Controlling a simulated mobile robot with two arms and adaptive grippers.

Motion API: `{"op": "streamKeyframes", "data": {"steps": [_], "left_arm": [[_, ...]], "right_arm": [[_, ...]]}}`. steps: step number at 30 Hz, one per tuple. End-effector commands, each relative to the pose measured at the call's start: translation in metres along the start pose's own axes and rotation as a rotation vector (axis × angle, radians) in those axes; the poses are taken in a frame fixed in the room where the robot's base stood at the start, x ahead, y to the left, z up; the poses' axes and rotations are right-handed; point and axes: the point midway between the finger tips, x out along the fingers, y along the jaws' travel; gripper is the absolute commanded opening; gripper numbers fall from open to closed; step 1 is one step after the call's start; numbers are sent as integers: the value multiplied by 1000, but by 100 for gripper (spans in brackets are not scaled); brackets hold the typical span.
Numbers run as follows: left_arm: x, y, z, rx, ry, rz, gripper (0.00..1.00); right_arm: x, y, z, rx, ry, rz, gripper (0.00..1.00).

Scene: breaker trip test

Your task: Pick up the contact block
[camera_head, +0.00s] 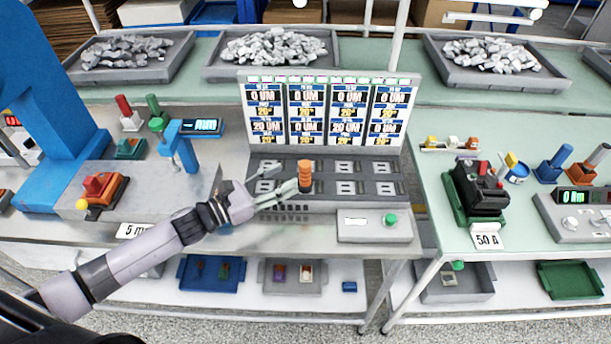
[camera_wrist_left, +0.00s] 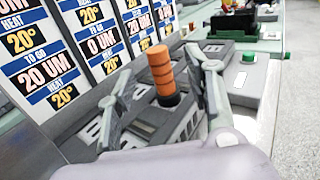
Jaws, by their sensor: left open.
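An orange ribbed cylinder on a dark base (camera_head: 305,172) stands upright on the grey test fixture (camera_head: 330,207), in front of the display panel; I take it to be the contact block. My left gripper (camera_head: 284,181) reaches in from the left, with its fingers open just beside the block. In the left wrist view the orange block (camera_wrist_left: 162,71) shows between the two spread fingers, with a gap to each. The hidden part of its dark base cannot be judged. My right gripper is not in view.
The display panel (camera_head: 332,110) rises close behind the fixture. A blue stand (camera_head: 180,146) is left of it. A grey box with a green button (camera_head: 375,225) lies in front. A black and green breaker (camera_head: 478,190) stands on the right table. Trays of metal pieces (camera_head: 268,56) line the back.

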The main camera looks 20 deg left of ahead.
Motion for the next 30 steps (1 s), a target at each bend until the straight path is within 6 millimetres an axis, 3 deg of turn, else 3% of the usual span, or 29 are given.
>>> {"op": "streamKeyframes", "data": {"steps": [4, 11, 21, 30], "left_arm": [[19, 1, 3, 0, -2, 2, 47], [31, 1, 1, -1, -1, 1, 47], [72, 4, -4, -1, -2, 1, 47], [77, 3, -8, -1, 0, 1, 47]], "right_arm": [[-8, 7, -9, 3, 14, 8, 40], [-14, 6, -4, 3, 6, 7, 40], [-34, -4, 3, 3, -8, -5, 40], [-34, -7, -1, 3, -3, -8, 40]]}}
